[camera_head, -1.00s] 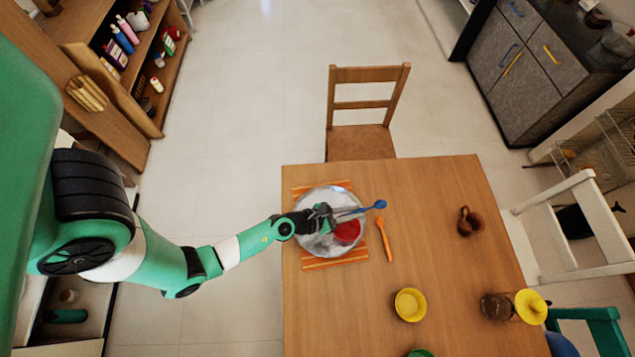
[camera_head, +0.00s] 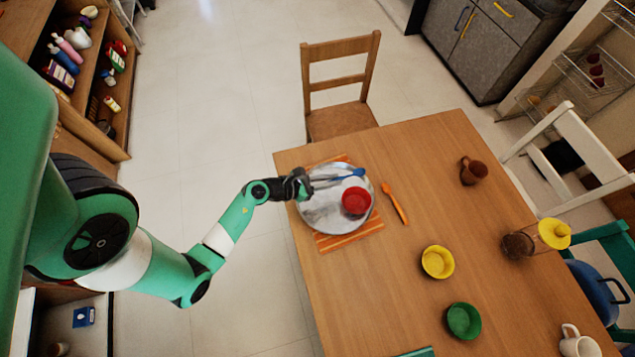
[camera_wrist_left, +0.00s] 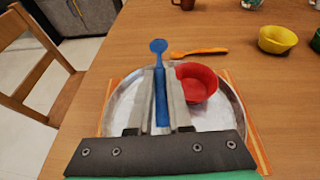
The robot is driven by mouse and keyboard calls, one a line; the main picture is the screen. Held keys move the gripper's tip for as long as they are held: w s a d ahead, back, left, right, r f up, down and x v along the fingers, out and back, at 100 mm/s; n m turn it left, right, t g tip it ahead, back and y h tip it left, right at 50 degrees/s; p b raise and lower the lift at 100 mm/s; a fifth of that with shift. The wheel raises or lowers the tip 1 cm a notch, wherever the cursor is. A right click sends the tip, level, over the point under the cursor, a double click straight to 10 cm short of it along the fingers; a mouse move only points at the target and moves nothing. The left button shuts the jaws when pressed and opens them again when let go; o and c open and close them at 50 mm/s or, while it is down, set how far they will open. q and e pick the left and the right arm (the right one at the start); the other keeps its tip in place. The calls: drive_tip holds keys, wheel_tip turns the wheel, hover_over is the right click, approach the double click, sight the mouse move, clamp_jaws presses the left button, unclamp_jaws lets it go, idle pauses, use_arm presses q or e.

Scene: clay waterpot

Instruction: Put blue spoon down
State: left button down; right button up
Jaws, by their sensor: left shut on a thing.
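My left gripper (camera_head: 322,182) is over the upper left part of the round metal plate (camera_head: 322,216). It is shut on the handle of the blue spoon (camera_head: 357,172), which points right over the plate. In the left wrist view the fingers (camera_wrist_left: 163,82) hold the spoon (camera_wrist_left: 159,50) between them, its bowl facing away. I cannot tell how high the spoon is above the plate. A red bowl (camera_head: 356,201) sits on the plate, right of the fingers. My right gripper is not in view.
The plate rests on an orange striped mat (camera_head: 347,236). An orange spoon (camera_head: 393,203) lies to its right. Yellow (camera_head: 438,262) and green (camera_head: 463,320) bowls, a small brown pot (camera_head: 472,171) and a jar (camera_head: 519,244) stand farther right. The table between them is clear.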

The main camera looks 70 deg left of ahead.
use_arm(q)
drive_tip(key=s+a+f+b, duration=0.1)
drive_tip(key=f, duration=0.1)
drive_tip(key=s+a+f+b, duration=0.1)
drive_tip(key=f, duration=0.1)
drive_tip(key=s+a+f+b, duration=0.1)
drive_tip(key=f, duration=0.1)
drive_tip(key=shift+s+a, duration=0.1)
drive_tip(key=shift+s, duration=0.3)
wheel_tip(320, 180, down, 3)
drive_tip(key=shift+s+f+b, duration=0.1)
drive_tip(key=shift+f+b, duration=0.05)
drive_tip(key=shift+b, duration=0.85)
drive_tip(key=c, duration=1.3)
unclamp_jaws()
drive_tip(key=o, duration=0.5)
drive_tip(key=shift+c, duration=0.2)
